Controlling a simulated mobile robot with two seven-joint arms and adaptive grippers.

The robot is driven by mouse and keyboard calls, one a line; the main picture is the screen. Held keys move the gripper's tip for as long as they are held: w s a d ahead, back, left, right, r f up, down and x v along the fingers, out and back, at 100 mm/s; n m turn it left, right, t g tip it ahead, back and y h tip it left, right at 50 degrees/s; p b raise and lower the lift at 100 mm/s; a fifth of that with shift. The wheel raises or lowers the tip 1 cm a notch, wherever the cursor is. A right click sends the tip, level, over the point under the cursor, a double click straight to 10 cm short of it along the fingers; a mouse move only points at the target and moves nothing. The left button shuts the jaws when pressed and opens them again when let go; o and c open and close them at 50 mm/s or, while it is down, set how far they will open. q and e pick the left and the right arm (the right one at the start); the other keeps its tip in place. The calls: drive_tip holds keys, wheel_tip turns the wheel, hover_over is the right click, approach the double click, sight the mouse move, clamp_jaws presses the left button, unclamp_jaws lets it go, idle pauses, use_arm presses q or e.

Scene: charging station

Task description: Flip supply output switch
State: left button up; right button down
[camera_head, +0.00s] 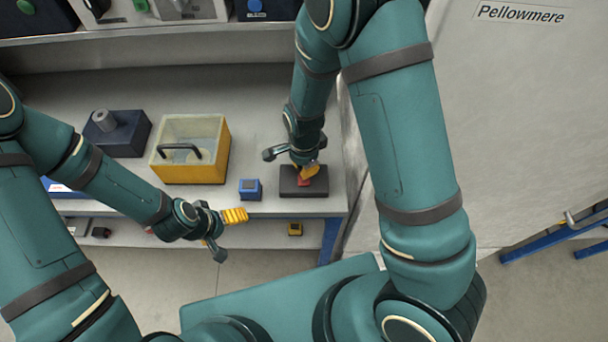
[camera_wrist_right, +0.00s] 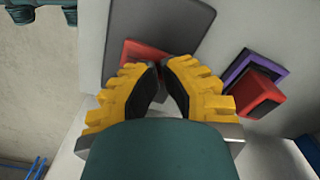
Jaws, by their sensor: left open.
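A dark flat box (camera_head: 290,190) with a red part (camera_head: 304,182) on top lies at the right end of the bench. My right gripper (camera_head: 308,172) is right over the red part, pointing down and hiding some of it. In the right wrist view its yellow fingers (camera_wrist_right: 163,66) are close together with a narrow gap between the tips. A red piece (camera_wrist_right: 146,52) on a dark grey panel (camera_wrist_right: 165,22) shows just past the tips; I cannot tell whether they touch. My left gripper (camera_head: 236,216) is open and empty in front of the bench edge.
A small blue box (camera_head: 250,189) stands left of the dark box. A yellow clear-lidded case (camera_head: 190,172) and a dark block (camera_head: 128,140) stand further left. A red block in a purple frame (camera_wrist_right: 260,95) shows in the right wrist view. A pale cabinet side (camera_head: 490,110) stands to the right.

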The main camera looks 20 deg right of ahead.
use_arm(q)
drive_tip(key=shift+f+b, duration=0.35)
drive_tip(key=shift+f, duration=0.05)
use_arm(e)
drive_tip(key=shift+f, duration=0.5)
use_arm(q)
drive_tip(key=shift+s, duration=0.2)
use_arm(e)
wheel_tip(320, 180, up, 4)
drive_tip(key=p, duration=0.4)
drive_tip(key=shift+r, duration=0.25)
drive_tip(key=shift+r+p, duration=1.15)
drive_tip(key=shift+r, duration=0.15)
use_arm(q)
wheel_tip(320, 180, up, 7)
drive_tip(key=shift+w+f, duration=0.2)
drive_tip(key=shift+w, duration=0.05)
drive_tip(key=shift+a, duration=0.1)
